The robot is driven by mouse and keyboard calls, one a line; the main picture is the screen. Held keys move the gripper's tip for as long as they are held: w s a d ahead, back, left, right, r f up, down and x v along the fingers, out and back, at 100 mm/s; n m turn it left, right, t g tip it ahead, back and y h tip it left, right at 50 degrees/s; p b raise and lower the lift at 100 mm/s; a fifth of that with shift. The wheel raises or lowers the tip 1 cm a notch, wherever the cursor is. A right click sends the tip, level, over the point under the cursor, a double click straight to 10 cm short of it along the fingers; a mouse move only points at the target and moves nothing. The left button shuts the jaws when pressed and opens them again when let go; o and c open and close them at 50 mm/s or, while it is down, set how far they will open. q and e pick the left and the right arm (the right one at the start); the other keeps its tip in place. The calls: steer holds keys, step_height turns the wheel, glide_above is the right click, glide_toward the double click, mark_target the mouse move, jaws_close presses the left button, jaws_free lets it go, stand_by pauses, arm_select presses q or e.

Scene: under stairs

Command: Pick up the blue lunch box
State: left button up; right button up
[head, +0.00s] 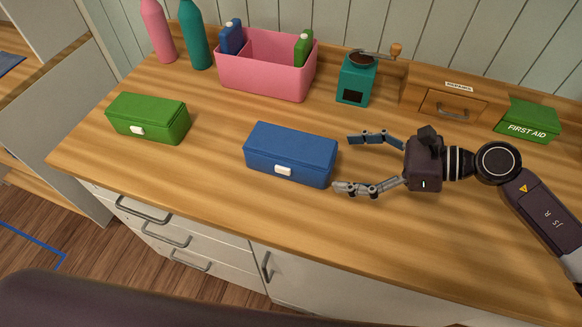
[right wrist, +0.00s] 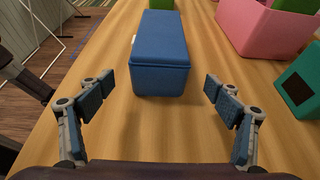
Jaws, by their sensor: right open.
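The blue lunch box (head: 291,153) sits closed on the wooden counter, with a white latch on its front. In the right wrist view the blue lunch box (right wrist: 160,58) lies straight ahead, between the lines of the two fingers and a little beyond their tips. My right gripper (head: 350,164) is open and empty, just right of the box, with its fingers pointing left toward the box's right end. The near fingertip is close to the box's front right corner; I cannot tell if it touches. My left gripper is not in view.
A green lunch box (head: 148,118) stands to the left. Behind are a pink bin (head: 266,79) with small cartons, a teal grinder (head: 356,82), and two bottles (head: 194,36). A wooden drawer unit (head: 447,104) and a green first aid box (head: 527,121) stand at right. The front counter strip is clear.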

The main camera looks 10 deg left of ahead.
steer(key=shift+w+a+f, duration=0.1)
steer(key=shift+a+f, duration=0.2)
steer(key=shift+a, duration=0.05)
steer(key=p+x, duration=0.1)
steer(key=x, duration=0.1)
steer(key=p+x, duration=0.1)
steer(key=x, duration=0.1)
steer(key=p+x, duration=0.1)
steer(key=x, duration=0.1)
steer(key=shift+a+f, duration=0.1)
steer(key=shift+f, duration=0.25)
steer(key=shift+a+f, duration=0.3)
steer(key=shift+c, duration=0.3)
steer(key=shift+w+r, duration=0.1)
steer(key=c, duration=1.4)
step_height(320, 180, up, 20)
steer(key=shift+b, duration=1.05)
